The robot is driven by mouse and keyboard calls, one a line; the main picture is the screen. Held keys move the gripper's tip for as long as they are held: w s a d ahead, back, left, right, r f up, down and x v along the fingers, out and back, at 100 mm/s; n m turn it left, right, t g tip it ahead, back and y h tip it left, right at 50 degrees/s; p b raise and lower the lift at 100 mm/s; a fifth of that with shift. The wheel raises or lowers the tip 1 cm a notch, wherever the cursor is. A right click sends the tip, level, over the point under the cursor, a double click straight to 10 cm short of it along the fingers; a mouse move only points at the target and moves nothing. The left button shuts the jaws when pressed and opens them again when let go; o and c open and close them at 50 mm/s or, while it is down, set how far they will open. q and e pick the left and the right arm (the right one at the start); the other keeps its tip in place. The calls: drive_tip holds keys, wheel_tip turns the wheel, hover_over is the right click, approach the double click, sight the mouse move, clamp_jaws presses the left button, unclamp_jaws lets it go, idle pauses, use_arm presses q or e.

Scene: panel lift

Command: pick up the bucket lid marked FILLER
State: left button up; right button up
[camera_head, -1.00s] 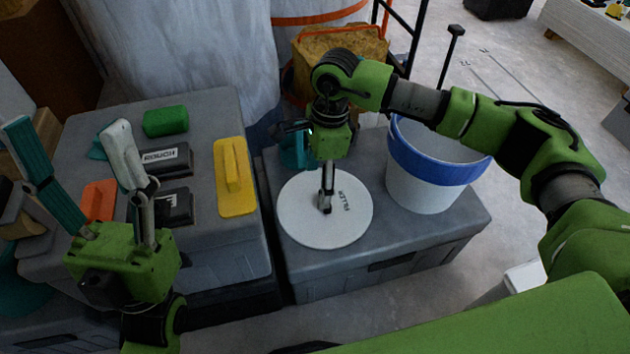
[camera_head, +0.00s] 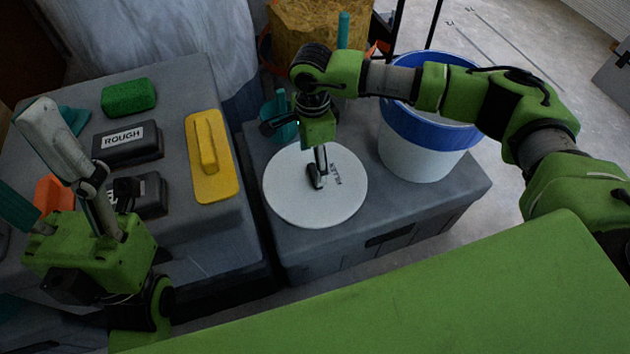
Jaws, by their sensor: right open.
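The white round bucket lid (camera_head: 292,201) marked FILLER lies flat on the grey case (camera_head: 425,209) at the centre. Its dark lettering reads sideways, right of the fingers. My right gripper (camera_head: 316,181) points down over the middle of the lid, open. Its fingers hide a small part of the lid, and I cannot tell whether the tips touch it. There may be a dark handle between them, but it is too small to tell. My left gripper (camera_head: 38,177) is at the left, its fingers apart, away from the lid.
A white bucket with a blue band (camera_head: 425,150) stands right of the lid. A teal item (camera_head: 280,115) is behind it. The left case carries a yellow float (camera_head: 211,163), a green block (camera_head: 129,97), a ROUGH-labelled black block (camera_head: 128,145) and an orange item (camera_head: 53,193).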

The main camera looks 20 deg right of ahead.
drive_tip(key=f, duration=0.1)
drive_tip(key=f+b, duration=0.1)
drive_tip(key=f, duration=0.2)
drive_tip(key=shift+d+f+b, duration=0.25)
drive_tip(key=shift+f+b, duration=0.05)
drive_tip(key=shift+b, duration=0.1)
drive_tip(key=shift+c, duration=0.4)
drive_tip(key=shift+r, duration=0.1)
drive_tip(key=c, duration=1.2)
